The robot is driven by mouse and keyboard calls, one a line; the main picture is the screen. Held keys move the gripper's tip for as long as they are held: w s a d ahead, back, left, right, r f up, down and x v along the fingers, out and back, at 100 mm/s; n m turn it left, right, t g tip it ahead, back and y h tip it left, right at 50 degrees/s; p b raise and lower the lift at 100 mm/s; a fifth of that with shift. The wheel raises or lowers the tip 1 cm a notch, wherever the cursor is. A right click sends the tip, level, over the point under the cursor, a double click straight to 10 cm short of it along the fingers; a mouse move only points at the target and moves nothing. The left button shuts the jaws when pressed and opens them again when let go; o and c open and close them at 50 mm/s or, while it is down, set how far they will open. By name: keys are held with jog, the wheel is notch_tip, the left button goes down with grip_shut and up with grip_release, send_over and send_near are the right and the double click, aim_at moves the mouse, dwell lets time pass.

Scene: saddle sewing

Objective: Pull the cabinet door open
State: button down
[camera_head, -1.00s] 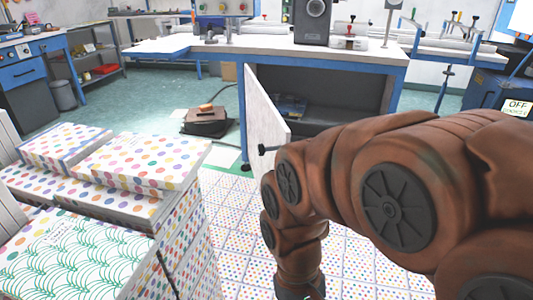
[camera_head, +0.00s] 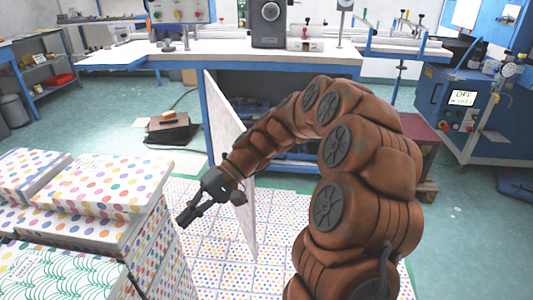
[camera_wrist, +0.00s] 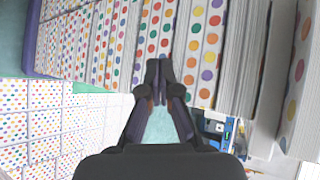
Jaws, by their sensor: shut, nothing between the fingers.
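The cabinet door (camera_head: 220,106) is a tall white panel below the workbench in the head view. It stands ajar, swung out from the blue frame towards me. My forearm crosses in front of its middle and hides part of it; I cannot tell if they touch. My gripper (camera_head: 184,217) is left of the door, pointing down and left, shut and empty. In the wrist view my gripper (camera_wrist: 159,68) has its fingertips together, over spotted stacks. I cannot make out the door handle for certain.
Stacks of spotted boards (camera_head: 100,185) stand close to the left of my gripper. A dark case (camera_head: 172,130) lies on the floor behind. The white workbench (camera_head: 300,58) is above the cabinet. Spotted floor tiles (camera_head: 205,245) between stacks and door are clear.

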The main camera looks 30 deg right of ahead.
jog(key=w+d+f+m+t+y+p, duration=0.1)
jog(key=w+d+m+t, duration=0.25)
jog(key=w+d, duration=0.55)
jog(key=w+d+m+t+y+p, duration=0.15)
jog(key=w+d+t, duration=0.3)
jog(key=d, duration=0.75)
jog(key=s+d+f+m+t+h, duration=0.1)
jog(key=d+f+m+t+h, duration=0.2)
jog(key=d, duration=0.9)
jog(key=s+d+f+m+t+h, duration=0.2)
jog(key=d+f+t, duration=0.25)
jog(key=d, duration=0.65)
jog(key=s+a+b+x, duration=0.1)
jog(key=a+x, duration=0.1)
jog(key=x, duration=1)
jog(key=shift+a+r, duration=0.2)
jog(key=shift+r, duration=0.2)
jog(key=shift+w+a+t, duration=0.1)
jog(key=shift+w+t, duration=0.1)
jog(key=shift+t, duration=0.05)
